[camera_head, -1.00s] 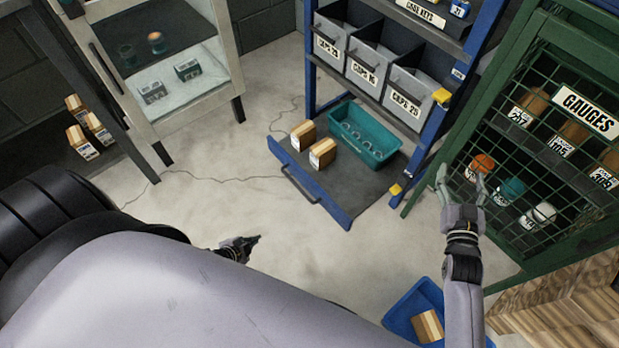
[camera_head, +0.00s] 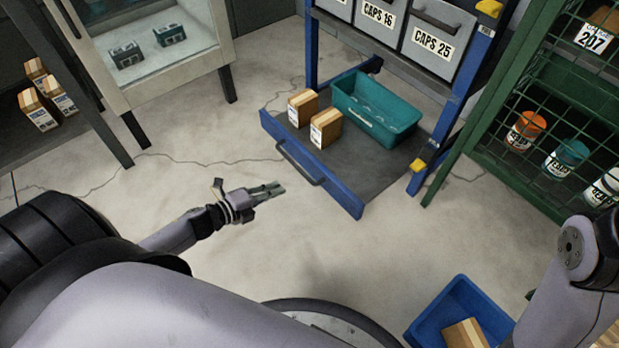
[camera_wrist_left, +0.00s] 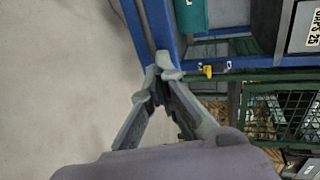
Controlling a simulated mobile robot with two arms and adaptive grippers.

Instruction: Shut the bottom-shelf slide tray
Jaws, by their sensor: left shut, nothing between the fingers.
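The bottom-shelf slide tray (camera_head: 375,178) is pulled out of the blue rack, with its blue front panel (camera_head: 334,184) and dark handle (camera_head: 301,163) facing me. Two cardboard boxes (camera_head: 325,128) and a teal bin (camera_head: 377,110) stand on it. My left gripper (camera_head: 277,188) is shut and empty, in front of the panel and a little to its left in the head view. In the left wrist view, the closed fingertips (camera_wrist_left: 160,75) appear in front of a blue bar. Contact cannot be told. My right gripper is out of view; only part of my right arm shows.
A blue crate (camera_head: 462,310) with a carton stands on the floor at lower right. A green mesh cabinet (camera_head: 530,150) is at right, a glass-fronted cabinet (camera_head: 165,60) at upper left. Floor before the tray is clear.

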